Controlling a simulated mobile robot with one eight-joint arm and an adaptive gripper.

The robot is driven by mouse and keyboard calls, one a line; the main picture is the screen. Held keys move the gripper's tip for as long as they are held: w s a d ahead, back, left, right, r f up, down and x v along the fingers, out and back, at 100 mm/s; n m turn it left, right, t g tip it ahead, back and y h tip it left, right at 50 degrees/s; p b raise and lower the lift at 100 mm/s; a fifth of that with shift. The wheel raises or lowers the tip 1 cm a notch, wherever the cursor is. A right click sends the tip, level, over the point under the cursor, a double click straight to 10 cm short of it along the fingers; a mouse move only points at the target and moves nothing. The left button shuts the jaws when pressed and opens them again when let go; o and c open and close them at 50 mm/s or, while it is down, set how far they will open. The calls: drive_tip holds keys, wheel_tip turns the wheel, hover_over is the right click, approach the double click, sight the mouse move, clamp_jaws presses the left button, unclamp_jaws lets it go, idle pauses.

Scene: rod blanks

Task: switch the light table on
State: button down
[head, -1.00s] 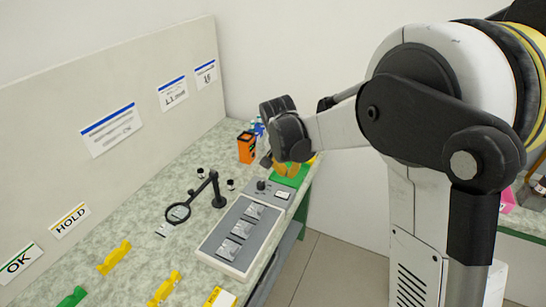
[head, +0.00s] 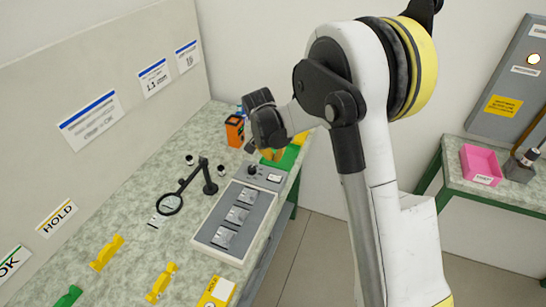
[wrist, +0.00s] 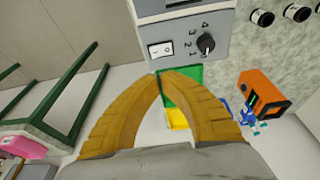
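The light table (head: 209,238) lies on the bench with several grey plates on it; no glow shows. Its grey control box (head: 256,183) stands at its far end and also fills the top of the wrist view (wrist: 183,28). There a white rocker switch (wrist: 161,49) sits left of a black dial (wrist: 206,44) marked with numbers. My gripper (wrist: 161,74) has its two yellow-orange fingers brought together at the tips with nothing between them. The tips appear just below the switch in the wrist view; whether they touch the box cannot be told. In the head view the fingers are partly hidden by my wrist.
A magnifier on a black stand (head: 209,180) stands left of the light table. An orange box (head: 234,130) and a green tray (head: 288,158) are near my gripper. Yellow parts (head: 107,252) lie at the front. A pink bin (head: 481,165) is on another bench.

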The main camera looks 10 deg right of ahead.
sight(279, 177)
drive_tip(key=x, duration=0.2)
drive_tip(key=b+x, duration=0.1)
drive_tip(key=x, duration=0.2)
drive_tip(key=b+x, duration=0.1)
drive_tip(key=x, duration=0.2)
drive_tip(key=shift+s+a+f, duration=0.15)
drive_tip(key=shift+s+f, duration=0.1)
drive_tip(key=shift+s, duration=0.05)
drive_tip(key=shift+f+b, duration=0.3)
drive_tip(key=shift+f, duration=0.4)
drive_tip(key=shift+s, duration=0.1)
drive_tip(key=shift+s+d+f+b, duration=0.1)
drive_tip(key=shift+d+f+b, duration=0.15)
drive_tip(key=shift+f+b, duration=0.5)
drive_tip(key=shift+r+t+y, duration=0.1)
drive_tip(key=shift+t+y, duration=0.2)
drive_tip(key=shift+y, duration=0.2)
drive_tip(key=shift+s+r, duration=0.1)
drive_tip(key=shift+r, duration=0.1)
drive_tip(key=shift+w+a+r, duration=0.2)
drive_tip(key=shift+w+a, duration=0.35)
drive_tip(key=shift+a, duration=0.05)
